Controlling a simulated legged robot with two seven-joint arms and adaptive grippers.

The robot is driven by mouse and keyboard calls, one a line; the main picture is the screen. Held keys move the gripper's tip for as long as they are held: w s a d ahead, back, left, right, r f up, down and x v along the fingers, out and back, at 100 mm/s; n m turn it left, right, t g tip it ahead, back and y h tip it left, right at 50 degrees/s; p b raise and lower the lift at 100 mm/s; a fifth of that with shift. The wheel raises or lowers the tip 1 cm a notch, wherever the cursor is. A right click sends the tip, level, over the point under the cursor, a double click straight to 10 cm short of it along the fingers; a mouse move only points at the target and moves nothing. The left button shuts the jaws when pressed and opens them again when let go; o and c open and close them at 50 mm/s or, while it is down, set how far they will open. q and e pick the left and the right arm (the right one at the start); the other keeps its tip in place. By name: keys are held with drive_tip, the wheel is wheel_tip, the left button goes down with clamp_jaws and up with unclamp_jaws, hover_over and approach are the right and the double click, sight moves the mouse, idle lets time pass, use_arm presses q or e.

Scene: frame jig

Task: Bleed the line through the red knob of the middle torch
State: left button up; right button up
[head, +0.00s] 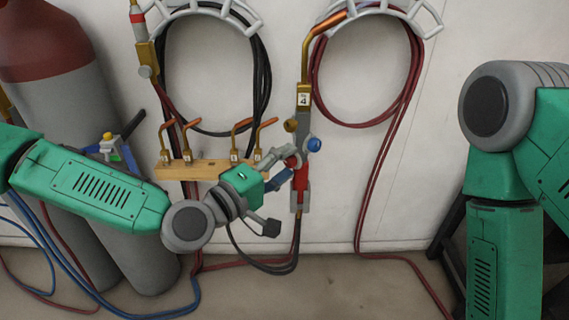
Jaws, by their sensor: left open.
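The torch in the middle of the view (303,100) hangs upright on the wall, with a brass body, a copper tip and a tag reading 4. A blue knob (314,144) sticks out on its right side. Its lower body (301,178) is red. A red part (291,162) shows beside it, partly behind my gripper; I cannot tell whether this is the red knob. My left gripper (283,190) is open at the torch's left side, its upper finger close to the torch and its lower finger apart below. Contact is unclear. My right gripper is out of view.
A wooden rack (190,170) with several copper nozzles is on the wall behind my left arm. Another torch (146,55) hangs left. Hoses loop from grey hangers (378,8). A gas cylinder (65,110) stands left. Hoses lie on the floor.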

use_arm(q)
drive_tip(key=v, duration=1.1)
drive_tip(key=shift+s+a+f, duration=0.15)
drive_tip(key=shift+a+f, duration=0.05)
drive_tip(key=shift+a, duration=0.15)
